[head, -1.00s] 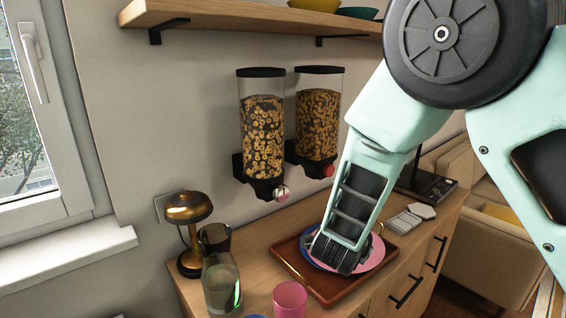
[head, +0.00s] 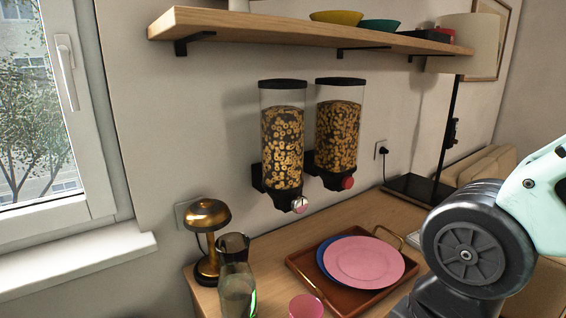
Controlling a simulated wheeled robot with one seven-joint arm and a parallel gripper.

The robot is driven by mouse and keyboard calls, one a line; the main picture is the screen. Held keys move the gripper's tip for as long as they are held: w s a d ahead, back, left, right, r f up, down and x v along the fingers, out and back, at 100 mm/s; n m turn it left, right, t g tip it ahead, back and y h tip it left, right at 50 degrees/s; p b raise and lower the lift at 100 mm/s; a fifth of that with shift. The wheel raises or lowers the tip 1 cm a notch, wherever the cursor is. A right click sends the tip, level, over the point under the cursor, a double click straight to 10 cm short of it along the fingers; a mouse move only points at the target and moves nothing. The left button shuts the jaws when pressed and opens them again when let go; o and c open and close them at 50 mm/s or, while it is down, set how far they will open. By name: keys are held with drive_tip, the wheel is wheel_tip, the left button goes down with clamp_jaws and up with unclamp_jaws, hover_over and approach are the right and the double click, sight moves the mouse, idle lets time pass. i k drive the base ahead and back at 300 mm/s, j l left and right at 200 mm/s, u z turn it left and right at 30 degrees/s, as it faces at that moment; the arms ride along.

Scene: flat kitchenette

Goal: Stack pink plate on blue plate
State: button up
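The pink plate (head: 364,262) lies on the brown tray on the counter. It overlaps the blue plate (head: 322,259) and sits shifted to the right, so only a blue crescent shows along its left and upper left side. Whether the pink plate lies flat or slightly tilted on the blue one, I cannot tell. My arm shows at the lower right, clear of both plates. My gripper is outside the picture.
The tray (head: 311,280) has raised edges and a metal handle at its right. A glass bottle (head: 237,290), a pink cup (head: 306,306) and a brass lamp (head: 207,240) stand to the left and front. Two cereal dispensers (head: 283,150) (head: 338,137) hang on the wall behind.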

sight(358, 262)
drive_tip(key=i+l, duration=0.1)
drive_tip(key=l, duration=0.25)
drive_tip(key=i+l, duration=0.15)
drive_tip(key=l, duration=0.25)
drive_tip(key=i+l, duration=0.1)
drive_tip(key=l, duration=0.25)
drive_tip(key=i+l, duration=0.1)
drive_tip(key=l, duration=0.3)
drive_tip(key=i+l, duration=0.1)
drive_tip(key=l, duration=0.25)
drive_tip(key=u, duration=1.2)
